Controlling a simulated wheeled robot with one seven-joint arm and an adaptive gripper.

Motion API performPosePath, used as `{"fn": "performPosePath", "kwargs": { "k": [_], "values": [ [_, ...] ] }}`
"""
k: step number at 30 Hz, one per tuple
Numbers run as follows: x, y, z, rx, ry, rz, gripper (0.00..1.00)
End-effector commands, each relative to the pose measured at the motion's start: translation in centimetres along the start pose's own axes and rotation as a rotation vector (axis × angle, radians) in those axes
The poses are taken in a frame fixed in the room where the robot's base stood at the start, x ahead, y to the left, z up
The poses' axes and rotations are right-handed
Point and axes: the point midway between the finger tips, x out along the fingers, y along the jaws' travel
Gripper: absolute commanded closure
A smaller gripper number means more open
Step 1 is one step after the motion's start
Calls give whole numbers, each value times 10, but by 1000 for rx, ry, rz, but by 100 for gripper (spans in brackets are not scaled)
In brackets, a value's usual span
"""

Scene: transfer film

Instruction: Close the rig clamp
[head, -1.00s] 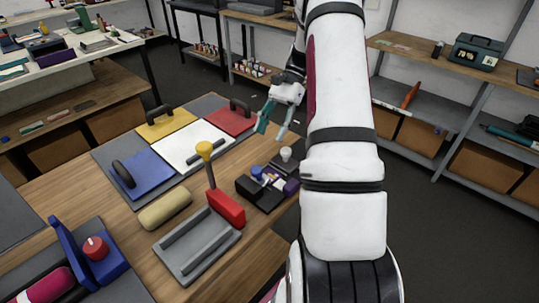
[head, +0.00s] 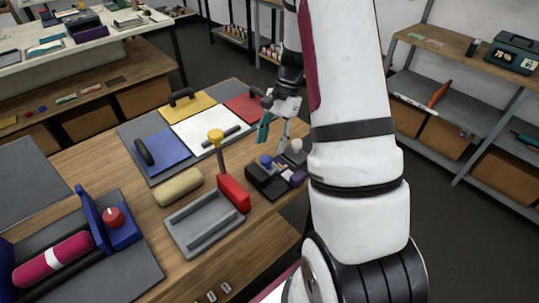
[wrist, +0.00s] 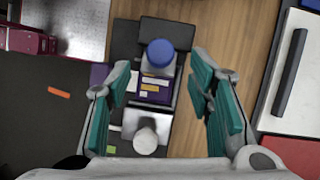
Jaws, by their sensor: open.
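A grey channel-shaped fixture (head: 188,243) on the wooden bench has a red block (head: 234,193) at its right end. My gripper (head: 274,133) is open and empty, beyond and right of the lever. It hangs over a small black unit (head: 262,184) with a blue knob (head: 266,160) and a white knob (head: 297,146). In the wrist view the open teal fingers (wrist: 160,85) lie on either side of this unit, above it. The grey fixture is outside the wrist view.
A tan roll (head: 178,188) lies beside the fixture. Blue (head: 162,152), white (head: 190,137), yellow (head: 185,102) and red (head: 245,107) plates lie behind. A blue stand (head: 122,235) and magenta roller (head: 45,262) are at left. Shelves (head: 470,95) stand right.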

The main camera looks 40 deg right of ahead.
Motion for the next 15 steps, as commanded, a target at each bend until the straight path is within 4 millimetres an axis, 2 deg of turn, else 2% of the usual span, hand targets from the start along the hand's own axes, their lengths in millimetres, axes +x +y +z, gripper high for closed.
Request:
{"fn": "performPosePath", "kwargs": {
  "k": [3, 7, 15],
  "values": [
    [22, 2, 1, -1, -3, 3, 52],
    [40, 1, 1, -1, -3, 3, 52],
    [55, 0, 0, -1, 0, 0, 52]
  ]
}}
